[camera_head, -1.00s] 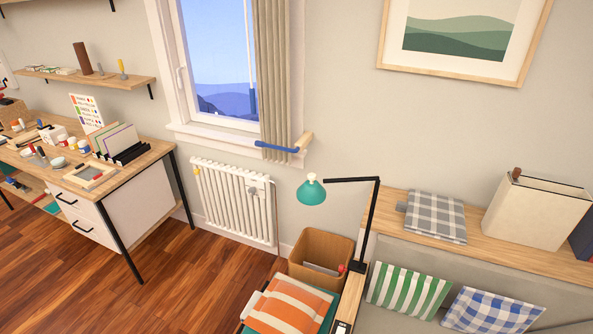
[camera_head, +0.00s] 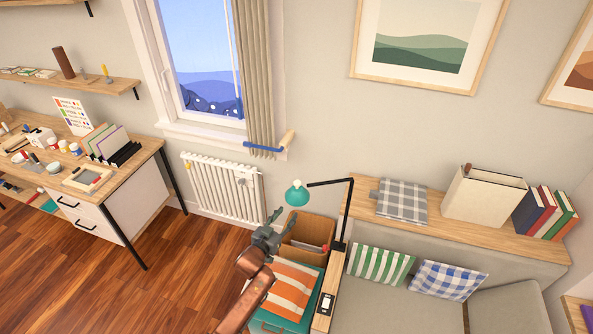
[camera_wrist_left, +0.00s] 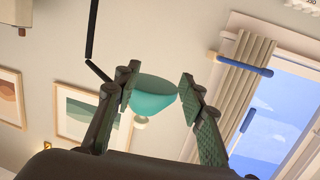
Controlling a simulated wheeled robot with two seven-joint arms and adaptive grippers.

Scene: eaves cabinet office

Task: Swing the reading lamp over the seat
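The reading lamp has a teal shade (camera_head: 297,194) on a black jointed arm (camera_head: 330,183), its post standing at the seat's left end. The shade hangs left of the post, above the cardboard box, not over the grey seat (camera_head: 390,308). My left gripper (camera_head: 272,224) is raised just below and left of the shade. In the left wrist view the shade (camera_wrist_left: 155,97) appears between the two open fingers of my left gripper (camera_wrist_left: 157,92), overlapped at one edge by a finger. I cannot tell whether they touch. My right gripper is not in view.
Green striped (camera_head: 380,265) and blue checked (camera_head: 447,280) cushions lean on the seat's back. A ledge (camera_head: 360,192) behind holds a folded checked cloth, a bin and books.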

